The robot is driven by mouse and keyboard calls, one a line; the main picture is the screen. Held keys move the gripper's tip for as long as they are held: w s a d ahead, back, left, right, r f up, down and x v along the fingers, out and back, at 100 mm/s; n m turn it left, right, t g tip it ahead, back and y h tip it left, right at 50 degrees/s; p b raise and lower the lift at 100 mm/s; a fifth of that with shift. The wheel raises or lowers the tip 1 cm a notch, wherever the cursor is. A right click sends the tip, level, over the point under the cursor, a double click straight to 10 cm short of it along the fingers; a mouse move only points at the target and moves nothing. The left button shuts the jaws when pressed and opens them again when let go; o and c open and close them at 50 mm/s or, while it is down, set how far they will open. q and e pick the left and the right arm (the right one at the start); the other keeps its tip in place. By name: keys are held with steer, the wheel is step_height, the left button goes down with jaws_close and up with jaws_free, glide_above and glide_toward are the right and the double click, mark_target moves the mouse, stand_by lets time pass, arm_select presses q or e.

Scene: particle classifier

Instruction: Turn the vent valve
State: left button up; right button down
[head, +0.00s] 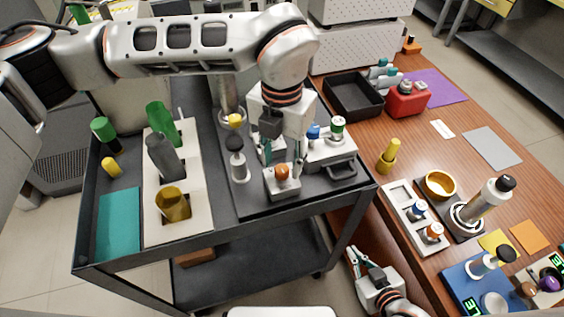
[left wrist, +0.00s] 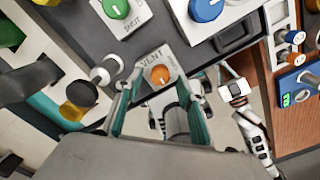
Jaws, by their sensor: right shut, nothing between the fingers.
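The vent valve is an orange knob (head: 282,171) on a small white block (head: 283,187), near the front edge of the dark cart. In the left wrist view the orange knob (left wrist: 160,75) sits beside the printed word VENT. My left gripper (head: 281,163) points down over the block with its fingers apart. In the left wrist view its teal fingers (left wrist: 160,92) stand to either side of the knob's line; I cannot tell whether they touch it. My right gripper (head: 358,254) is shut and empty, low beside the cart, away from the valve.
A green knob (head: 337,124) and a blue knob (head: 313,131) stand just behind the valve. A white rack (head: 204,222) with bottles is further left. The wooden bench (head: 462,133) on the right is crowded.

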arm_select(q)
steer(key=shift+f, duration=0.9)
steer(key=shift+c, duration=0.4)
jaws_close()
